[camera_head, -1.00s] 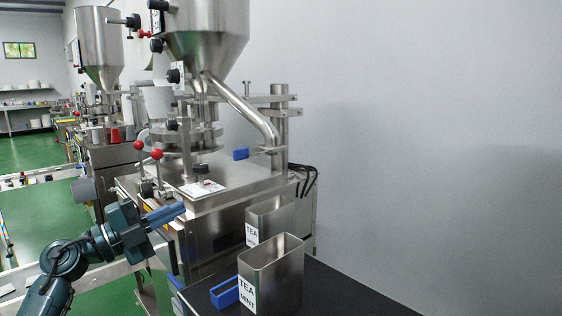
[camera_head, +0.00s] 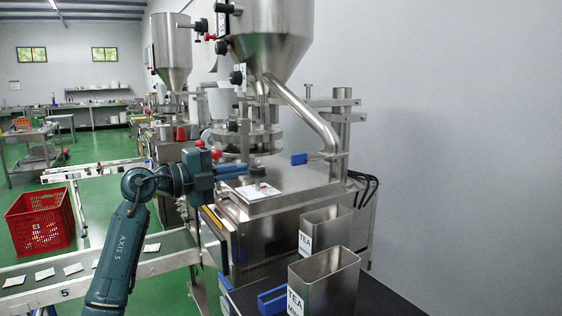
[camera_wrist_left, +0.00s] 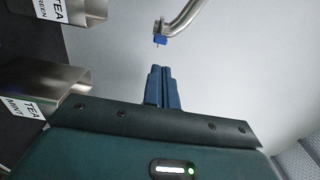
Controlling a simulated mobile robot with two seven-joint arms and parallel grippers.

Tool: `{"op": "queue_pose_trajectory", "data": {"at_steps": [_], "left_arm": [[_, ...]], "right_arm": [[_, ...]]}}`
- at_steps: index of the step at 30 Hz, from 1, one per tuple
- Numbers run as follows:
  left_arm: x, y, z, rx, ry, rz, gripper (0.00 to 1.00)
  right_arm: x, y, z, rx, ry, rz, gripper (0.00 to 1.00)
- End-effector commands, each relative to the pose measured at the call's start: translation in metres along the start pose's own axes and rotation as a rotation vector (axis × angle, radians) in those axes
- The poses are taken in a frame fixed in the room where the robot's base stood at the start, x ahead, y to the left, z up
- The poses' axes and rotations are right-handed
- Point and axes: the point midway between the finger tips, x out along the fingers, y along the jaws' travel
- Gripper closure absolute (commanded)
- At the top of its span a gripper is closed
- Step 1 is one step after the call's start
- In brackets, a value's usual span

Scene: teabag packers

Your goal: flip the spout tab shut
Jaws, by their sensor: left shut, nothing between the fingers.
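The blue spout tab (camera_head: 299,159) sits at the lower end of the curved steel spout pipe (camera_head: 305,110) on the near machine. In the left wrist view the tab (camera_wrist_left: 160,41) hangs at the pipe's end, just beyond my fingertips and apart from them. My left gripper (camera_head: 246,168) is shut and empty, in the picture to the left of the tab with its fingers pointing right. Its closed fingers also show in the left wrist view (camera_wrist_left: 161,69). My right gripper is not in view.
Two open steel tea bins (camera_head: 325,283) (camera_head: 325,225) stand on the dark table at lower right. A steel hopper (camera_head: 270,45) is above the machine. A red crate (camera_head: 40,220) and a conveyor with packets (camera_head: 72,269) are at left. A grey wall closes the right side.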

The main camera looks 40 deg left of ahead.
Motion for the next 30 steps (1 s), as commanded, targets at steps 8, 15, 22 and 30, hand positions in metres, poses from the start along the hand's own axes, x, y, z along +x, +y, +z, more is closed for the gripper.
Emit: {"op": "queue_pose_trajectory", "data": {"at_steps": [8,15,22,30], "left_arm": [[0.061,-0.004,0.000,-0.004,0.002,-0.003,1.00],[0.101,-0.003,0.000,-0.003,0.002,-0.002,1.00],[0.115,-0.001,0.000,0.000,0.001,-0.001,1.00],[0.115,0.000,0.000,0.000,0.001,0.000,1.00]], "right_arm": [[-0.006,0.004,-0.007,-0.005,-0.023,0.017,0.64],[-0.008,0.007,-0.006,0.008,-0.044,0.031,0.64],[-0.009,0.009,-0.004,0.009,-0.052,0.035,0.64],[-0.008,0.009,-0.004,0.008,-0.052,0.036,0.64]]}}
